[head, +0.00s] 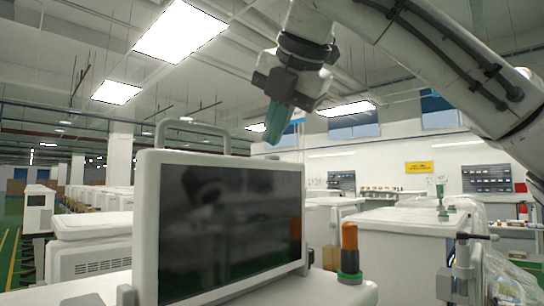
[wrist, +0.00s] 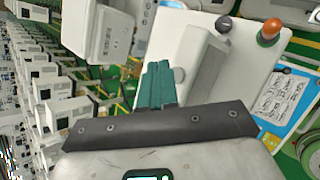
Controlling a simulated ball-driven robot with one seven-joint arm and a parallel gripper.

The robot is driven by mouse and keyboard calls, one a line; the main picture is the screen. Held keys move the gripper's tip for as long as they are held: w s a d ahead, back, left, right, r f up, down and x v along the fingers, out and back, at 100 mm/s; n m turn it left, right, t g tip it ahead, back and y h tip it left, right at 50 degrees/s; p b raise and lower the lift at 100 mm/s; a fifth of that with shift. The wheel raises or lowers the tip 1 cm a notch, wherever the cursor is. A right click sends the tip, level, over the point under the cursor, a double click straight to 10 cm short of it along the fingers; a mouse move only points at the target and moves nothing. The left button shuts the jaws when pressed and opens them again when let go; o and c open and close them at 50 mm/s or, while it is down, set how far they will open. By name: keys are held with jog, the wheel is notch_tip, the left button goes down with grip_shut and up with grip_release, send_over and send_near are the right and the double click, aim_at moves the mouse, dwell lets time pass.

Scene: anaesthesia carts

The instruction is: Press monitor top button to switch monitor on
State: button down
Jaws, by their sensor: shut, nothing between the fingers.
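The monitor (head: 147,225) stands upright with a dark screen (head: 230,230) and a carry handle on its top. No top button can be made out in the head view. My gripper (head: 274,125) is shut and empty, its teal fingers pointing down, and appears above the monitor's top edge, apart from it. In the wrist view the teal fingertips (wrist: 157,66) are together, just left of a long grey-white shape (wrist: 208,68) that looks like the monitor seen from above. I cannot tell the exact gap between fingertips and monitor.
An orange-topped lamp (head: 349,237) stands right of the monitor and also shows in the wrist view (wrist: 270,31). White carts (head: 90,247) stand behind on the left, and another (head: 395,245) on the right. Clear plastic-like sheeting and fittings are at the far right. The air above the monitor looks free.

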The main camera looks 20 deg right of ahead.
jog(key=shift+f, duration=0.15)
jog(key=shift+f, duration=0.3)
jog(key=shift+f, duration=0.45)
dwell(1.2)
jog(key=shift+r, duration=0.15)
jog(key=shift+r+p, duration=0.75)
jog(key=shift+p, duration=0.1)
notch_tip(320, 180, up, 5)
jog(key=p, duration=0.4)
dwell(0.8)
